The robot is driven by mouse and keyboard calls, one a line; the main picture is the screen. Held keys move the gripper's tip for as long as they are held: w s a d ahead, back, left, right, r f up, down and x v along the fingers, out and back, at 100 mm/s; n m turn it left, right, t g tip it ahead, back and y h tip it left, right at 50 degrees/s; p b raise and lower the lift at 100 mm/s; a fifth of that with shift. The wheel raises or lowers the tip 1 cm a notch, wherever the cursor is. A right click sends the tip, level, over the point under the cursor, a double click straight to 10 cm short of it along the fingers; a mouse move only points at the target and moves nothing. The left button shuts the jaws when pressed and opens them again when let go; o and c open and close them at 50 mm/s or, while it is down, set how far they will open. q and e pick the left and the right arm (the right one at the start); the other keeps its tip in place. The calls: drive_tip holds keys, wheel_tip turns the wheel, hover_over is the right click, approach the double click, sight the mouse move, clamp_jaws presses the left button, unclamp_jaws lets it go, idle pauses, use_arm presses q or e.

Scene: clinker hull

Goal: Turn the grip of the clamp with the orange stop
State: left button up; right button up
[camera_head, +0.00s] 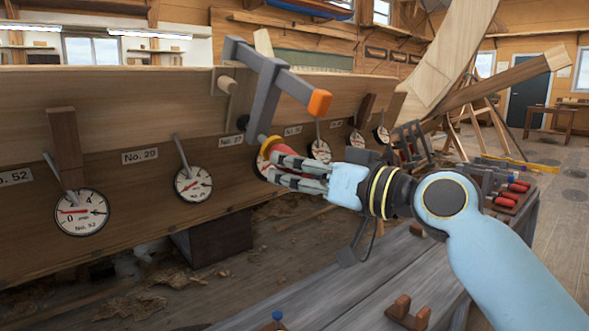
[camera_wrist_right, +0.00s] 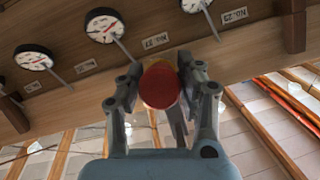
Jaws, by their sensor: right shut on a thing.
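The grey clamp (camera_head: 262,92) with the orange stop (camera_head: 319,102) sits over the top plank edge of the hull in the head view. Its grip (camera_head: 270,146), red at the end, points toward my right gripper. My right gripper (camera_head: 270,165) is shut on this grip. In the right wrist view the red grip end (camera_wrist_right: 160,85) shows between the two fingers of the right gripper (camera_wrist_right: 160,88). The fingers hide part of the grip in the head view. My left gripper is not in view.
Round dials (camera_head: 193,185) with pointers line the hull plank (camera_head: 120,105), beside number plates. A grey bench (camera_head: 330,280) stands below my right arm, with a wooden block (camera_head: 408,312) on it. More clamps with red grips (camera_head: 510,195) lie at the right.

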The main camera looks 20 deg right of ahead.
drive_tip(key=shift+m+y, duration=0.4)
drive_tip(key=shift+g+b, duration=0.3)
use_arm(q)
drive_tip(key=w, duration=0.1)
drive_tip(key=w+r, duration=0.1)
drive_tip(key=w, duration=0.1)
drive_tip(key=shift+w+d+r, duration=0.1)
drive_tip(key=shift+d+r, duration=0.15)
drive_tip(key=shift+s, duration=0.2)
use_arm(e)
drive_tip(key=o, duration=1.1)
drive_tip(key=shift+o, duration=0.2)
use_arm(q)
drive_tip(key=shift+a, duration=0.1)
use_arm(e)
drive_tip(key=shift+s+d+f, duration=0.1)
drive_tip(key=shift+s+d, duration=0.05)
drive_tip(key=shift+s, duration=0.05)
drive_tip(key=v, duration=1.1)
drive_tip(key=shift+s+d, duration=0.15)
drive_tip(key=shift+d, duration=0.05)
